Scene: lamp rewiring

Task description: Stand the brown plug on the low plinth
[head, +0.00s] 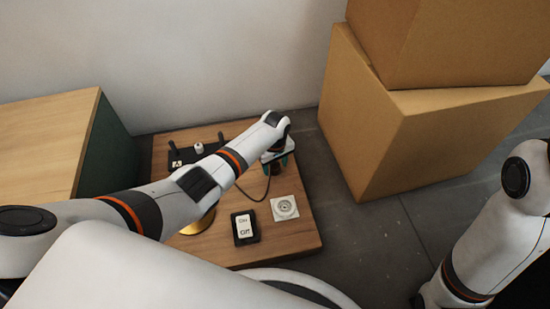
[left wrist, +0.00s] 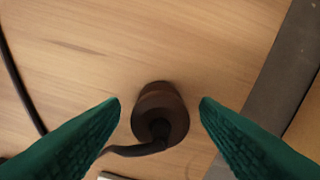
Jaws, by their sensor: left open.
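The brown plug (left wrist: 160,112) is dark brown and round, with a black cord leaving its near end. In the left wrist view it is on a light wooden surface, between my open green fingertips and not gripped. I cannot tell if it stands or leans. My left gripper (head: 278,165) is over the far right part of the low wooden plinth (head: 285,238), pointing down. Its fingers also show in the left wrist view (left wrist: 160,104). In the head view the plug is hidden by the gripper. My right arm shows at the right edge, its gripper out of the picture.
On the plinth are a white socket (head: 285,207), an on/off switch (head: 245,227), a black holder with upright posts (head: 182,156) and a brass disc (head: 198,224) partly under my arm. Cardboard boxes (head: 400,130) stand at the right, a wooden-topped cabinet (head: 45,140) at the left.

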